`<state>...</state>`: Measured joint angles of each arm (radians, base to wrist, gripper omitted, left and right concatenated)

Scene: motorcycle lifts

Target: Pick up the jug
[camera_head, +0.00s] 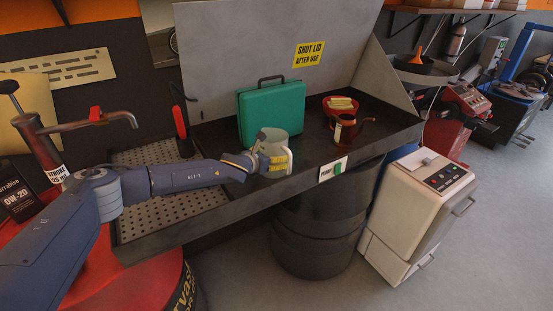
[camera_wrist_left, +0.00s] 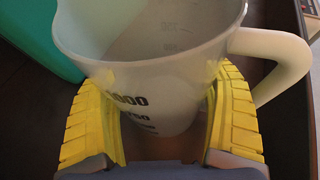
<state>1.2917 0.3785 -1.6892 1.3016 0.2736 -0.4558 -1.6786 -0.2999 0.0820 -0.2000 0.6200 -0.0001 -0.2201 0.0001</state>
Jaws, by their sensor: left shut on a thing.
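The jug is a translucent white measuring jug (camera_head: 272,139) with dark volume marks, upright in the wash tray in the head view. In the left wrist view the jug (camera_wrist_left: 160,60) fills the middle, with its handle (camera_wrist_left: 290,65) on the right. My left gripper (camera_head: 276,160) has its yellow fingers on both sides of the jug's body and is shut on it. The fingers also show in the left wrist view (camera_wrist_left: 160,125). I cannot tell whether the jug's base touches the tray. My right gripper is not in view.
A green case (camera_head: 270,109) stands right behind the jug. A brown oil can (camera_head: 347,132) and a red bowl (camera_head: 340,103) with yellow contents sit to the right in the dark tray (camera_head: 215,134). The raised lid (camera_head: 240,60) stands behind. A perforated plate (camera_head: 165,210) lies left.

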